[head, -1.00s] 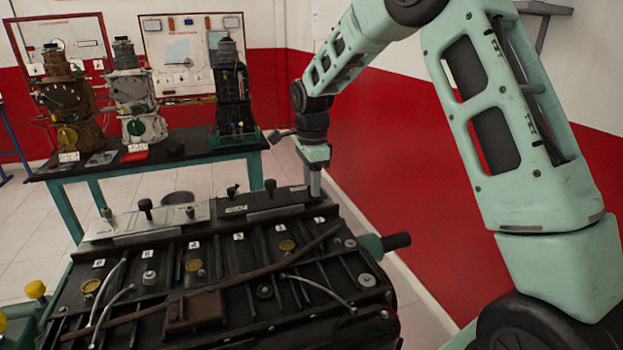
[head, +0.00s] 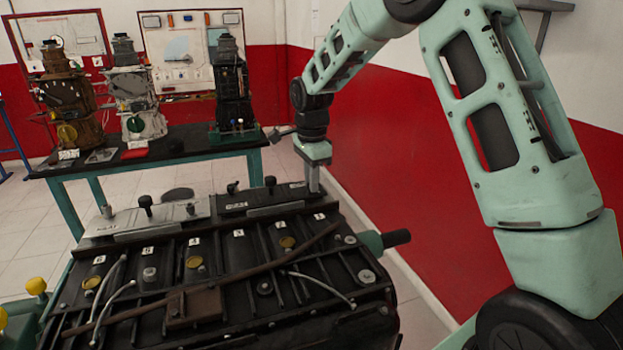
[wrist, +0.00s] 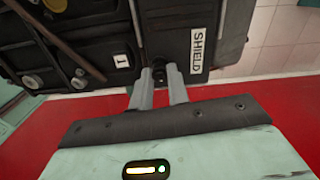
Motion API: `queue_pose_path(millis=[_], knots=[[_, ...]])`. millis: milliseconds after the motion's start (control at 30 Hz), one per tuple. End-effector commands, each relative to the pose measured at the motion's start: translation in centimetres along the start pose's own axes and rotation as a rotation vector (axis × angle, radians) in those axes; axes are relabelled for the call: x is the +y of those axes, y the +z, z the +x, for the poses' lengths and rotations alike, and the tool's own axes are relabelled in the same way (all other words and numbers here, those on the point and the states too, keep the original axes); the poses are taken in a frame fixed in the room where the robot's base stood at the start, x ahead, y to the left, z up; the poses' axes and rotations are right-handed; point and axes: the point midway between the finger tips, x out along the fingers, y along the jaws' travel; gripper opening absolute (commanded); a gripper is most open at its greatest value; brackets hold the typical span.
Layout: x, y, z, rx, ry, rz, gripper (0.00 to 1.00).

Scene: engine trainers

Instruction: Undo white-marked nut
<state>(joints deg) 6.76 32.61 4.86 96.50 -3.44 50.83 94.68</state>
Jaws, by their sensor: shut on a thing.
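My gripper (head: 314,186) points down at the far right end of the black shield plate on the engine. In the wrist view its two grey fingers (wrist: 161,73) are closed around a small dark fastener (wrist: 161,72) beside the white "SHIELD" label (wrist: 202,47). The fingers hide most of this fastener, and I cannot make out a white mark on it. In the head view the gripper hides it. Dark knob-like fasteners stand on the plates to the left, one on the black plate (head: 270,182) and one on the pale plate (head: 147,202).
The dark engine block (head: 215,290) carries ribs, pipes and a long brown rod (head: 205,283). A table (head: 150,160) with several engine models stands behind. The red wall (head: 400,200) is close on the right.

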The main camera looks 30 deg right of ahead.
Motion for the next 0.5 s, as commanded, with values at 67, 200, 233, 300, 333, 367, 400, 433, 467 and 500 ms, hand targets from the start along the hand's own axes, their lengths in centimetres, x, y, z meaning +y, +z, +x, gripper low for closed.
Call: queue_pose_path(millis=[67, 200, 233, 300, 333, 367, 400, 433, 467, 500], knots=[[-0.03, 0.05, -0.04, 0.0, -0.001, -0.051, 0.0], [-0.05, 0.04, -0.05, -0.001, -0.001, -0.17, 0.0], [-0.06, 0.04, -0.06, -0.001, -0.001, -0.198, 0.0], [-0.06, 0.04, -0.06, -0.001, -0.001, -0.264, 0.0], [-0.07, 0.04, -0.06, -0.001, -0.001, -0.293, 0.0], [-0.07, 0.04, -0.06, -0.001, -0.001, -0.322, 0.0], [-0.08, 0.04, -0.07, 0.0, -0.001, -0.36, 0.0], [-0.08, 0.04, -0.07, 0.0, -0.001, -0.388, 0.0], [-0.09, 0.04, -0.07, 0.0, -0.001, -0.417, 0.0], [-0.09, 0.04, -0.07, 0.0, -0.002, -0.455, 0.0]])
